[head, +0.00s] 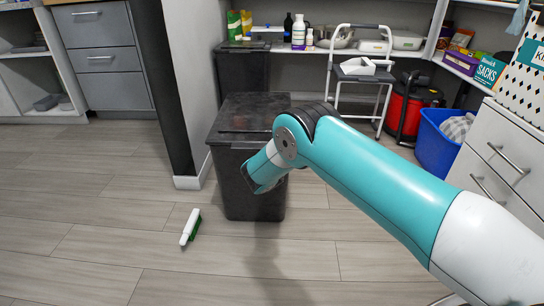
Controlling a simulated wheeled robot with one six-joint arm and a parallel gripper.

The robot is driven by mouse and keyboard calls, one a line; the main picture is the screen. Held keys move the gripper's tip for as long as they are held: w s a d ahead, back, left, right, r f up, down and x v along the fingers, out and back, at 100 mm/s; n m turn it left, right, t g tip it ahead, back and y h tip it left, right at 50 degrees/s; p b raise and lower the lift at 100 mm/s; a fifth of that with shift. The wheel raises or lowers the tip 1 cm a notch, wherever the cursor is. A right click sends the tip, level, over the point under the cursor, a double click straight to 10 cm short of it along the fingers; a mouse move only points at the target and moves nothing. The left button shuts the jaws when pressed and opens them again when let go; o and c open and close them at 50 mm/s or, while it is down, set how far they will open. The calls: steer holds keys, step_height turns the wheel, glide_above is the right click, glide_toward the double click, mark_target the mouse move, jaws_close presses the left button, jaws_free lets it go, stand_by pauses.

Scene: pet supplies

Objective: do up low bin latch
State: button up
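A low black bin (228,160) stands on the floor near the corner of a wall. Its dark lid (250,105) lies on top and looks down; I cannot tell whether it is fastened. A small reddish mark shows on the lid near its front. I cannot make out the latch; my arm covers the right part of the bin's front. My gripper (250,180) is at the end of the teal arm, in front of the bin's front face. Its fingers are dark against the dark bin, so its opening and any contact are unclear.
A white and green brush (190,227) lies on the floor at the left. Another black bin (241,68) stands behind. A step stool (362,75), a red vacuum (412,105), a blue tub (434,145) and white drawers (500,160) are at the right. The front floor is mostly clear.

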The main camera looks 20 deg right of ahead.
steer(key=shift+a, duration=0.1)
stand_by(0.4)
steer(key=o, duration=0.9)
steer(key=p+v, duration=0.2)
steer(key=v, duration=0.3)
steer(key=p+v, duration=0.2)
steer(key=v, duration=0.4)
steer(key=p+v, duration=0.2)
steer(key=v, duration=0.4)
steer(key=shift+r+p, duration=0.4)
